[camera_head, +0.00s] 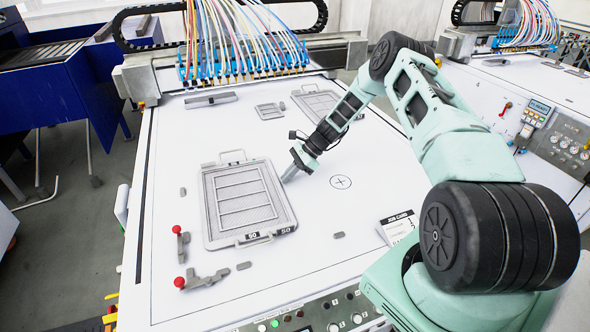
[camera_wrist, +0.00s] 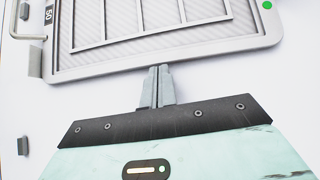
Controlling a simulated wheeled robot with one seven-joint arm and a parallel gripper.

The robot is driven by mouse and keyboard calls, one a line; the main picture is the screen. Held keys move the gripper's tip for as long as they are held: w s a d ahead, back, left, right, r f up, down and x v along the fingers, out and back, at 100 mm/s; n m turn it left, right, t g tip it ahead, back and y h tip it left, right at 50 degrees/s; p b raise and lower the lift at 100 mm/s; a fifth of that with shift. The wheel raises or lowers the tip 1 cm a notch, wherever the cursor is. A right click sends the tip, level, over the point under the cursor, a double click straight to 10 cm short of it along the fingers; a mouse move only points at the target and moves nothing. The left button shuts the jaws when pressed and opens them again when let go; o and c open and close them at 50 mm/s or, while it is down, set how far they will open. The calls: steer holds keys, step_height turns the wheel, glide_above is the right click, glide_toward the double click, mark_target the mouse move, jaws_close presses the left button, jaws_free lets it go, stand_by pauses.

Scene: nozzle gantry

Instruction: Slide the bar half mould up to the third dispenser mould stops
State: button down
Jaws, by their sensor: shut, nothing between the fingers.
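A grey mould with long bar-shaped cavities (camera_head: 225,186), looking like the bar half mould, lies flat on the white table. It has a wire handle at its far end and "50" labels at its near end. My gripper (camera_head: 287,179) is low at the mould's right side, fingers shut and empty. In the wrist view the closed fingertips (camera_wrist: 160,70) meet the long edge of the mould (camera_wrist: 190,54); I cannot tell whether they touch. Small grey stops (camera_head: 210,100) lie near the row of blue dispenser nozzles (camera_head: 240,68); which is the third dispenser's is unclear.
Two other grey moulds, one small (camera_head: 269,111) and one larger (camera_head: 315,101), lie at the far right. Two red-knobbed clamps (camera_head: 181,243) (camera_head: 202,280) are at the near left. A job card (camera_head: 397,226) lies at right. The table between mould and nozzles is mostly clear.

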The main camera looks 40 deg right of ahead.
mark_target(267, 186)
steer(key=shift+a, duration=0.1)
steer(key=a+b, duration=0.1)
steer(key=a, duration=0.1)
steer(key=w+a+b, duration=0.1)
steer(key=a, duration=0.2)
steer(key=shift+w+f, duration=0.1)
steer(key=shift+d, duration=0.15)
steer(key=shift+d+r, duration=0.2)
steer(key=b+v, duration=0.4)
steer(key=v, duration=1.3)
